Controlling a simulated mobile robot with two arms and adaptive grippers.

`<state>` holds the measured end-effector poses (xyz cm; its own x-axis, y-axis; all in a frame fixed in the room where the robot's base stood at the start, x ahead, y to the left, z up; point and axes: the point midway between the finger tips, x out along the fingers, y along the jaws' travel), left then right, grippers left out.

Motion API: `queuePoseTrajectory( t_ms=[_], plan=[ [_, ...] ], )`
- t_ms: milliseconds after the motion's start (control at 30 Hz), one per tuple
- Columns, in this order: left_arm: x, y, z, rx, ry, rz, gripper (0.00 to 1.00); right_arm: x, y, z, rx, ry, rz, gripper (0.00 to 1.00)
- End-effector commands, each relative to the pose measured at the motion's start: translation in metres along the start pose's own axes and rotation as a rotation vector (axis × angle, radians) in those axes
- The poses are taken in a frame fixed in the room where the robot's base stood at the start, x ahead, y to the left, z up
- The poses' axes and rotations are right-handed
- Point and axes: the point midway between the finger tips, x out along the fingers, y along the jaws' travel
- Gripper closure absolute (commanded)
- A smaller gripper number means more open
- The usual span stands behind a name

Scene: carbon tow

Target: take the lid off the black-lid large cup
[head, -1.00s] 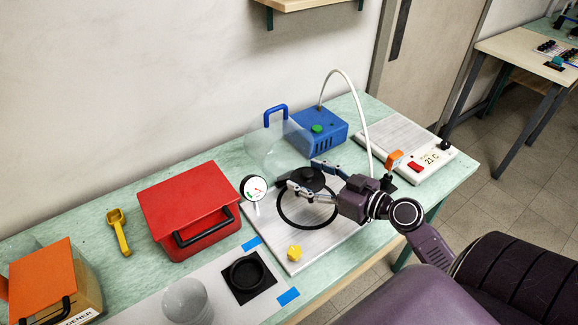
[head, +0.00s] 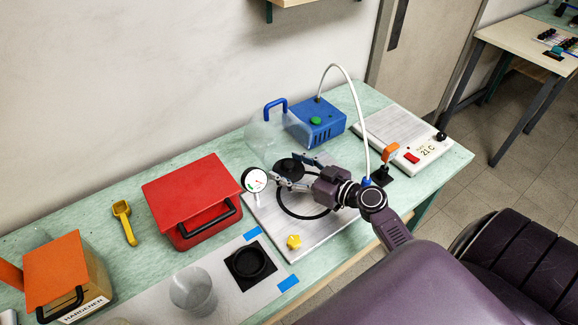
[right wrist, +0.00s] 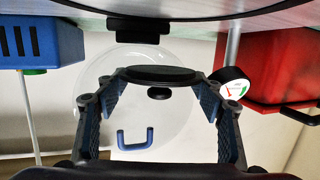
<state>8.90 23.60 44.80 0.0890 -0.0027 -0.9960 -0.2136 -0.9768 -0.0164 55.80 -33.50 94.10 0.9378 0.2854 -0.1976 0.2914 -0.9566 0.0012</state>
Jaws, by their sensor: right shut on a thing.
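My right gripper (head: 290,174) is shut on a round black lid (head: 289,165), with a finger on each side. It holds the lid over the grey base plate, at the back edge of a black ring. In the right wrist view the lid (right wrist: 158,73) sits between the fingertips, its small knob (right wrist: 158,93) showing; no cup shows attached to it. A clear cup (head: 193,293) stands open-topped on the pale strip at the front. I cannot tell from its look alone whether this lid belongs to it. My left gripper is not in view.
A clear dome with a blue handle (head: 275,107) and a blue pump (head: 318,122) stand behind the lid. A gauge (head: 255,179) and red box (head: 192,203) are to its left. A white hose (head: 362,115) arches near my right arm. A yellow knob (head: 293,241) lies in front.

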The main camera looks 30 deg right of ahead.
Motion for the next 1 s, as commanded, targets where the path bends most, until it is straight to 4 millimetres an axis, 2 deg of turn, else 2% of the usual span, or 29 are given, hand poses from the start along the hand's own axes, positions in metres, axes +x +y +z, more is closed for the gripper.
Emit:
queuePoseTrajectory(
  t_ms=[467,500,633,1000],
  plan=[
    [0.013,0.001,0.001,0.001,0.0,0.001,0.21,0.001,0.0,0.008,-0.001,0.0,0.0,0.67],
    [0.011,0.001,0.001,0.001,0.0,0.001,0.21,0.001,0.0,0.006,0.0,0.0,0.0,0.34],
    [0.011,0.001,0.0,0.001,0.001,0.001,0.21,0.001,0.0,0.006,0.0,0.0,0.0,0.2],
    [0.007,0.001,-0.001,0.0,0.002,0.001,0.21,0.001,0.0,0.003,0.0,0.0,0.0,0.2]
  ],
)
